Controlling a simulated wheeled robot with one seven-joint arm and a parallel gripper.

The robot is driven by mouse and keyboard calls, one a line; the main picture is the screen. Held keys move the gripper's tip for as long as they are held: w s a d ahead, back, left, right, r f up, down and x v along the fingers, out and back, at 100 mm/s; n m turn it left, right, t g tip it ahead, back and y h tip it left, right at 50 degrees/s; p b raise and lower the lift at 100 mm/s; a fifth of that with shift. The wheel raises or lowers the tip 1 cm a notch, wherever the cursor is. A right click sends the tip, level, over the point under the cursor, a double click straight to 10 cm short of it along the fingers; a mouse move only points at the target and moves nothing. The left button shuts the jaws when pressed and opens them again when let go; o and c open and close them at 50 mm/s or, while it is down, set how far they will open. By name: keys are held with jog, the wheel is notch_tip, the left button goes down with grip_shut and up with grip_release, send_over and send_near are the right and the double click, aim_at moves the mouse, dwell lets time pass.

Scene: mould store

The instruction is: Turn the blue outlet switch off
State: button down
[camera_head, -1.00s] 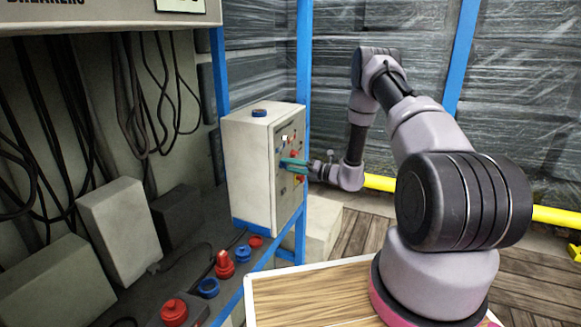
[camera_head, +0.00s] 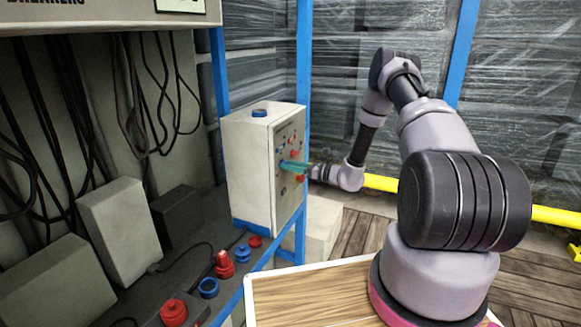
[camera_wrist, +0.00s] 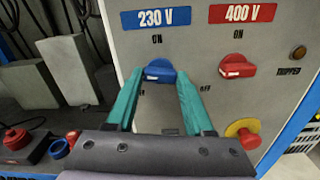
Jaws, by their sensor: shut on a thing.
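The blue outlet switch (camera_wrist: 160,70) is a rotary knob under the blue 230 V label (camera_wrist: 157,18), with ON printed above it. My gripper (camera_wrist: 160,76) has its two teal fingers on either side of the knob and is shut on it. In the head view my gripper (camera_head: 291,166) reaches the front panel of the white switch box (camera_head: 249,170) from the right, hiding part of the panel. The exact angle of the knob is hard to tell.
A red knob (camera_wrist: 237,66) under the 400 V label sits right of the blue one. A red stop button on a yellow base (camera_wrist: 244,132) is below it. A blue post (camera_head: 304,60) stands by the box, and hanging cables (camera_head: 75,110) are at left.

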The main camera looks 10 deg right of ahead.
jog(key=shift+f+n, duration=0.1)
jog(key=shift+n, duration=0.8)
jog(key=shift+c, duration=1.4)
grip_release()
jog(key=shift+d, duration=0.1)
jog(key=v, duration=1)
jog(key=shift+s+d, duration=0.25)
